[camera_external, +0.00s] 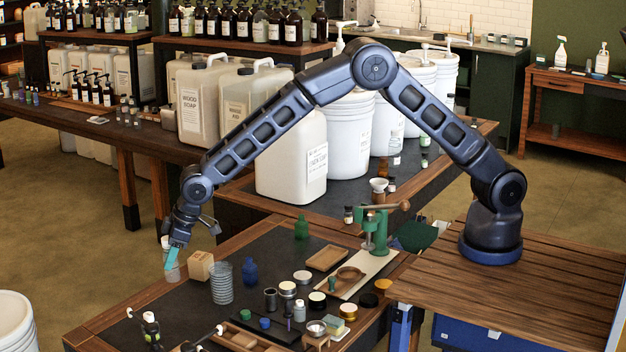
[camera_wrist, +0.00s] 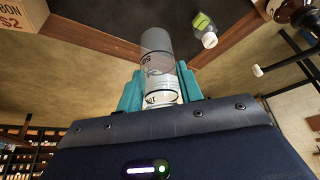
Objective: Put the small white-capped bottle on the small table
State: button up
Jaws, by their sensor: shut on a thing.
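My gripper (camera_external: 174,250) hangs over the left edge of the near workbench, its teal fingers pointing down. It is shut on a clear cylindrical container (camera_wrist: 157,58), which also shows below the fingers in the external view (camera_external: 173,273). The container has printed markings and a whitish end between the fingers; I cannot tell whether that is a cap. A small bottle with a white cap and a green label (camera_wrist: 204,28) is apart from the gripper in the wrist view. A small wooden table (camera_external: 582,83) stands at the back right.
The near workbench (camera_external: 200,318) holds a wooden block (camera_external: 200,266), a ribbed glass (camera_external: 221,284), a blue bottle (camera_external: 250,271) and several jars. Large jugs (camera_external: 292,160) and buckets (camera_external: 346,135) stand behind. Floor shows left of the gripper.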

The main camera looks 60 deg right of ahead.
notch_tip(320, 180, down, 12)
jog(key=shift+r, duration=0.1)
dwell(0.5)
jog(key=o, duration=1)
jog(key=shift+c, duration=0.2)
jog(key=v, duration=1.2)
